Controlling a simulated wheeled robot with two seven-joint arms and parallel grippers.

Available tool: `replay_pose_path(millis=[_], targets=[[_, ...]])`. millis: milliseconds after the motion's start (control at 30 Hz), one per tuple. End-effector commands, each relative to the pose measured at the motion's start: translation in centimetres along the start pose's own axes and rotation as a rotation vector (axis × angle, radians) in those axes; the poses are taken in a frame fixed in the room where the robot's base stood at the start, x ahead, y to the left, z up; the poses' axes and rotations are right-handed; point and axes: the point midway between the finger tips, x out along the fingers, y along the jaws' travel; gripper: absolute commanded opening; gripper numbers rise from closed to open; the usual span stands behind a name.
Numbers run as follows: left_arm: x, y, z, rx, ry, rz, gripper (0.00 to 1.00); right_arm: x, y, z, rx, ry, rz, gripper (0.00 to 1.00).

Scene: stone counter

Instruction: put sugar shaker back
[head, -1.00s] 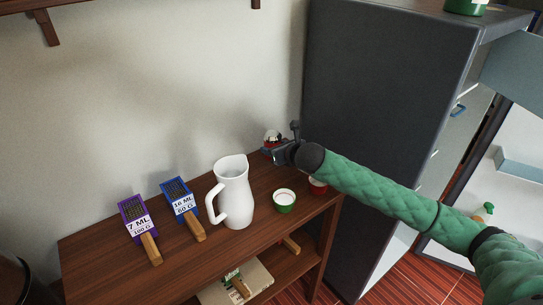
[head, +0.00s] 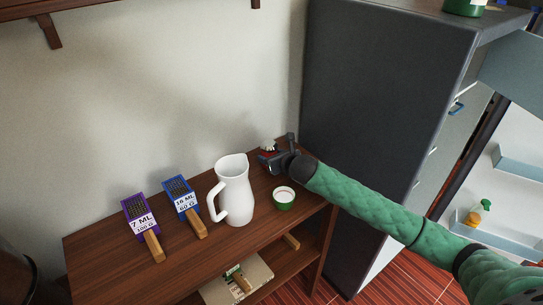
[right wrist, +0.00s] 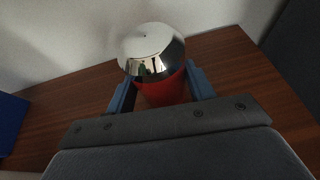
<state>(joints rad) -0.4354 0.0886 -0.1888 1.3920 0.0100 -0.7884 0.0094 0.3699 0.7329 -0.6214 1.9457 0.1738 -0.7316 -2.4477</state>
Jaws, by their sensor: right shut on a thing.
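The sugar shaker (right wrist: 152,52) has a shiny metal dome top and a red body. In the right wrist view it stands between the two blue-grey fingers of my right gripper (right wrist: 162,88), which is shut on it. In the head view the shaker (head: 267,146) is mostly hidden behind my right gripper (head: 270,160), at the back right of the wooden shelf top (head: 130,246), near the wall. I cannot tell whether its base touches the wood. My left gripper is not in view.
A white pitcher (head: 232,190) and a green bowl with white contents (head: 284,198) stand left of and below my right forearm. Two grater-like tools, purple (head: 139,214) and blue (head: 181,195), lie further left. A dark grey fridge (head: 385,110) rises close on the right.

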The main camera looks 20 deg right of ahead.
Motion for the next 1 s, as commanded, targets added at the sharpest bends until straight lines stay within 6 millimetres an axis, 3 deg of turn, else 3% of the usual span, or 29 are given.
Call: replay_pose_path(millis=[67,100,200,633,1000], targets=[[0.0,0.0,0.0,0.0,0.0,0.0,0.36,0.1,0.0,-0.1,0.0,-0.001,0.0,0.24],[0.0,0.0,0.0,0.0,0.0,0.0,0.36,0.1,0.0,-0.2,0.0,0.0,0.0,0.55],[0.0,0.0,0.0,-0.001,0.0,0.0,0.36,0.1,0.0,-0.1,0.0,0.0,0.0,0.75],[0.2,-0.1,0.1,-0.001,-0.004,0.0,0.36,-0.5,-0.1,-0.1,-0.001,0.0,0.0,0.75],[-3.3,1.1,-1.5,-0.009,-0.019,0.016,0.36,-5.5,-0.1,-0.1,-0.004,-0.001,-0.001,0.75]])
